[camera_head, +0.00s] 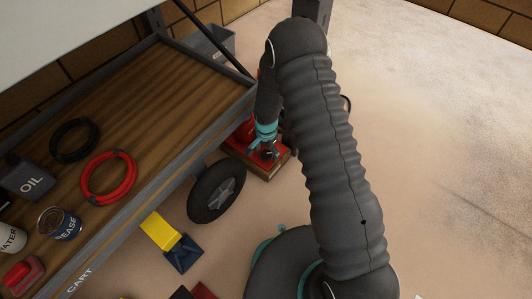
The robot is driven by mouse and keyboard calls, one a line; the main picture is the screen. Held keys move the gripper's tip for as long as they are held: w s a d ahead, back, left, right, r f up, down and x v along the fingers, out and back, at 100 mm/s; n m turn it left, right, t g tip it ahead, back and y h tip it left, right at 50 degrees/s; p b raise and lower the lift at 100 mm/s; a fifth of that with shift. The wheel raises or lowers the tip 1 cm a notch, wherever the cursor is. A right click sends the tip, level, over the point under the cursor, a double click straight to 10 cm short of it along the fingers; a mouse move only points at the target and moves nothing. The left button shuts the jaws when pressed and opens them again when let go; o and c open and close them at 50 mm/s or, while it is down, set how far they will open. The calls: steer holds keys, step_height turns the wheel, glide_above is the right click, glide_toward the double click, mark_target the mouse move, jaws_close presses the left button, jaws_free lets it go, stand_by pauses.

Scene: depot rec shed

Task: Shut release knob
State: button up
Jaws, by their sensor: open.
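My gripper (267,147) has teal fingers and points down over a red unit (276,166) on the floor, just past the end of the shelf. Its jaws are open. A small dark round part, possibly the release knob (268,154), shows at the fingertips on top of the unit. It is too small to tell its setting, or whether the fingers touch it. A brighter red rounded part (245,131) of the unit shows left of the fingers. My arm hides some of the area behind and to the right.
A wooden shelf (150,85) with a grey metal edge runs along the left, holding hoses, an oil can (27,180) and a grease tin (58,223). A wheel (216,191) and a yellow-and-blue chock (172,241) lie on the floor. The floor at right is clear.

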steer(key=shift+f, duration=0.1)
steer(key=shift+c, duration=0.2)
steer(key=c, duration=1.1)
steer(key=shift+m, duration=0.3)
steer(key=m+b, duration=0.1)
steer(key=m, duration=0.3)
steer(key=shift+f, duration=0.1)
steer(key=shift+m+b, duration=0.7)
steer(key=shift+m, duration=1.5)
